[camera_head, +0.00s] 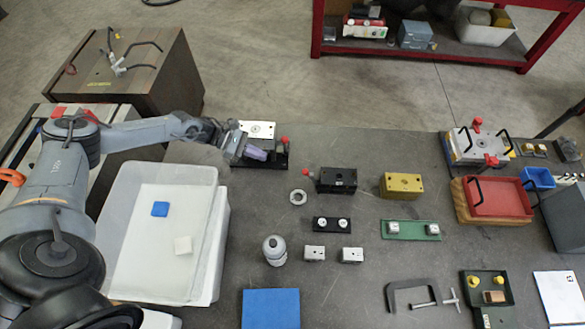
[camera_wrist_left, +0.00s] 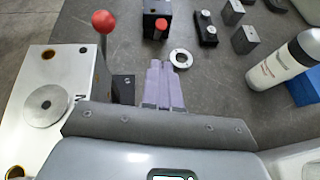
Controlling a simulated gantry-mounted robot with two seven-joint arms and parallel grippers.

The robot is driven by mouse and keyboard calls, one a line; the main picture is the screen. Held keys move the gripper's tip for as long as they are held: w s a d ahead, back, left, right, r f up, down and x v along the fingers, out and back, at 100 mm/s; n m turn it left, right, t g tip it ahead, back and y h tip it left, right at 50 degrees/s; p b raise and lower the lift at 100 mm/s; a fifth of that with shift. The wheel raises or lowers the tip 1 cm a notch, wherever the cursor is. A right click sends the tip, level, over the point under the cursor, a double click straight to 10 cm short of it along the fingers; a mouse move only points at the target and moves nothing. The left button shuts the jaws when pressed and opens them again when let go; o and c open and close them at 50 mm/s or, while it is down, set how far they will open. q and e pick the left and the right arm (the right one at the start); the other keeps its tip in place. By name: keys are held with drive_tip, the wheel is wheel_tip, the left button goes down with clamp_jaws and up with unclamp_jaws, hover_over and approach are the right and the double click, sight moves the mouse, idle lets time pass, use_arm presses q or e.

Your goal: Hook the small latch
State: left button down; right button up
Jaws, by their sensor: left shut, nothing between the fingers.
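A mould base (camera_head: 257,130) with a pale top plate and a black lower part stands at the table's back edge. A red knob (camera_head: 285,140) stands at its right end; in the left wrist view the red knob (camera_wrist_left: 104,21) tops a thin upright lever beside the metal plate (camera_wrist_left: 46,92). My left gripper (camera_head: 262,154) is shut and empty, its purple fingers over the front of this base. In the left wrist view the fingers (camera_wrist_left: 163,75) are together, right of the lever and apart from it. I cannot make out the latch's hook. My right gripper is not in view.
A black block (camera_head: 337,180) with a red knob and a metal ring (camera_head: 298,197) lie right of my gripper. A yellow block (camera_head: 401,185), a grey bottle (camera_head: 274,250) and a white tray (camera_head: 205,240) are nearby. Bare table lies between the parts.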

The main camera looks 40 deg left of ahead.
use_arm(q)
drive_tip(key=shift+b+x, duration=0.85)
drive_tip(key=shift+x, duration=5.65)
drive_tip(key=shift+a, duration=0.1)
